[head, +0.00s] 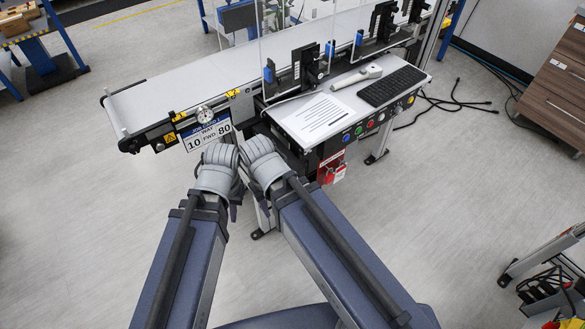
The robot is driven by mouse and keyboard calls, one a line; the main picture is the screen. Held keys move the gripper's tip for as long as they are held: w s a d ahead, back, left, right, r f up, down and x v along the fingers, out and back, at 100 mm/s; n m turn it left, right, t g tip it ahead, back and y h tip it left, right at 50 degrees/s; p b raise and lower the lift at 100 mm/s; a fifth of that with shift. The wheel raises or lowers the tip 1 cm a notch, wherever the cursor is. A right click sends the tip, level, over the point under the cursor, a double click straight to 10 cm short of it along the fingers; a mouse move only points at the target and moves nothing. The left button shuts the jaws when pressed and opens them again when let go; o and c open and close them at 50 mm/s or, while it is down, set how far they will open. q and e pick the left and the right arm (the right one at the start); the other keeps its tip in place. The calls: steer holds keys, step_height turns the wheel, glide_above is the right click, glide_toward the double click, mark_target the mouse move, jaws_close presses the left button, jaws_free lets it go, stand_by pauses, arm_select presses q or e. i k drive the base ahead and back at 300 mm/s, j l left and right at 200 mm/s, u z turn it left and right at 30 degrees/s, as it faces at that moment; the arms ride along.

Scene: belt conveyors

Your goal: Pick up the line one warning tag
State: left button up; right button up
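A red and white tag (332,167), which looks like the warning tag, hangs below the front of the control shelf, right of my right wrist. Its print is too small to read. My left gripper (235,201) shows only as a small dark part beside the grey wrist, left of the tag and apart from it in the picture. My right gripper is mostly hidden behind its own grey wrist, in front of the conveyor frame. I cannot see the fingers of either gripper clearly, and no held object shows.
A belt conveyor (150,104) runs behind the wrists, with a gauge and a number sign (206,131) at its front. The shelf holds a paper sheet (318,117), a handheld device (357,77) and a keyboard (392,87). Cables (455,102) lie on the floor at right. Front floor is open.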

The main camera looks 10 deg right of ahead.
mark_target(340, 172)
steer(key=u, duration=3.9)
steer(key=k+u, duration=0.15)
steer(key=k, duration=0.4)
steer(key=k+j, duration=0.1)
steer(key=k, duration=1.75)
steer(key=k+u, duration=0.15)
steer(key=k, duration=0.8)
steer(key=k+j+u, duration=0.1)
steer(key=k, duration=0.8)
steer(key=k+u, duration=0.1)
steer(key=k, duration=0.5)
steer(key=k+j+u, duration=0.15)
steer(key=k, duration=0.4)
steer(key=z, duration=1.55)
